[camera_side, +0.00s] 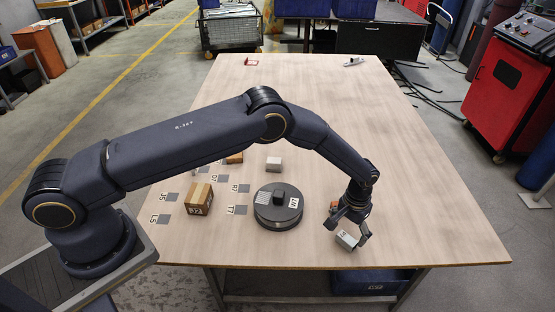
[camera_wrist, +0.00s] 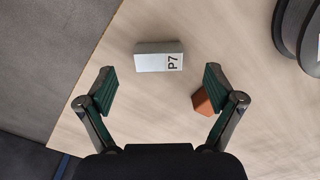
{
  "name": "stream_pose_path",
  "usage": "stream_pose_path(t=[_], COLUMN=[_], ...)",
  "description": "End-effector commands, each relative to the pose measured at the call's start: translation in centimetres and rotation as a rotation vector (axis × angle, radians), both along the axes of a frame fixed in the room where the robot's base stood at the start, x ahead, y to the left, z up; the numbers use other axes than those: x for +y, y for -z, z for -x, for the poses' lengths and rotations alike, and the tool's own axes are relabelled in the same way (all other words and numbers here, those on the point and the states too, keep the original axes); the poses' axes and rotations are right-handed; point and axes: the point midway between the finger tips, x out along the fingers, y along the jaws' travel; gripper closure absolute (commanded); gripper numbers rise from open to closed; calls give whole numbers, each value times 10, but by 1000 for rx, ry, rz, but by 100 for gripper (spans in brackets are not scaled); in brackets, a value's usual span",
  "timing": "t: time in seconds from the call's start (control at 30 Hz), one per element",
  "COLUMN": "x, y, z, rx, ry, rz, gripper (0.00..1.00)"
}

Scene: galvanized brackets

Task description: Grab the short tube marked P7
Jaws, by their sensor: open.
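The short tube marked P7 (camera_wrist: 158,57) is a pale grey piece lying on the table, with its black label at its right end in the wrist view. It also shows in the side view (camera_side: 346,241), low at the right near the table's front edge, partly hidden by my fingers. My gripper (camera_wrist: 160,74) is open and empty. Its fingers are spread wider than the tube, with the tube just ahead of and between the fingertips in the wrist view. In the side view my gripper (camera_side: 347,229) points down close over the tube; I cannot tell the exact height.
An orange block (camera_wrist: 203,101) lies partly behind the right finger in the wrist view. The table's right side is clear.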

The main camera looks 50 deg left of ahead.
Motion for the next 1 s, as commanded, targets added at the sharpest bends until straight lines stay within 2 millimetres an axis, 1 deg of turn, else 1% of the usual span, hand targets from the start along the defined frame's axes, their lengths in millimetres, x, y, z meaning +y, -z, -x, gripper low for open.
stream_pose_path(t=[0.1,0.2,0.3,0.57,1.0], x=[-1,-2,-2,-2,-2], y=[20,36,45,48,47], z=[-1,-2,-2,-2,-2], rx=[3,3,1,0,1], ry=[0,0,0,0,0], rz=[-1,-1,0,0,0], gripper=[8,8,8,8,53])
